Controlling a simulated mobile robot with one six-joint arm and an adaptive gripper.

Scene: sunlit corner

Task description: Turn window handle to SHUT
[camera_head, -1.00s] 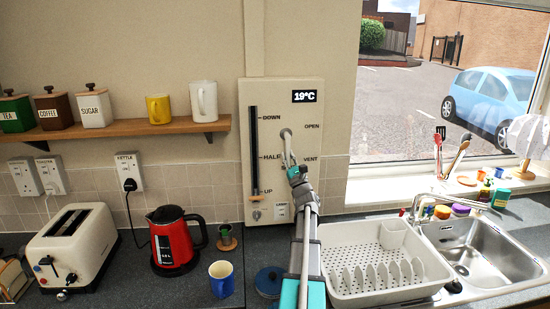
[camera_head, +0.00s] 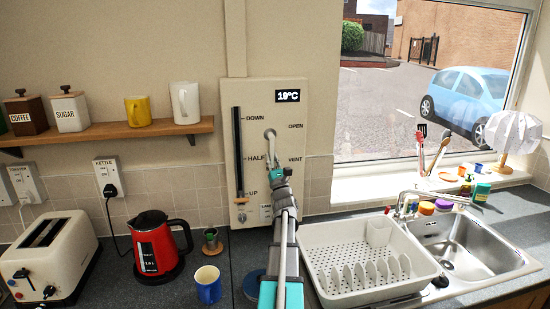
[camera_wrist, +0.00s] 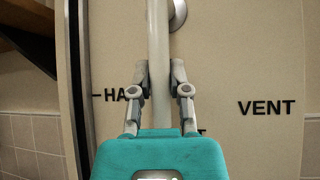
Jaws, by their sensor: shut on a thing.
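The window handle is a pale grey lever (camera_head: 272,146) on a round pivot, mounted on a cream wall panel (camera_head: 257,95). It hangs almost straight down from the pivot, leaning slightly right. OPEN and VENT are printed to the right of the lever. A lower label is mostly hidden behind my arm, so I cannot read it. My gripper (camera_head: 277,166) is shut on the lever below the pivot. In the wrist view, the two grey fingers (camera_wrist: 159,80) stand on either side of the lever (camera_wrist: 158,45).
A slider (camera_head: 239,150) marked DOWN, HALF and UP is left of the handle. A white dish rack (camera_head: 325,275) stands on the counter right of my arm, beside the sink (camera_head: 450,250). A red kettle (camera_head: 157,245) and a blue mug (camera_head: 208,286) are to the left.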

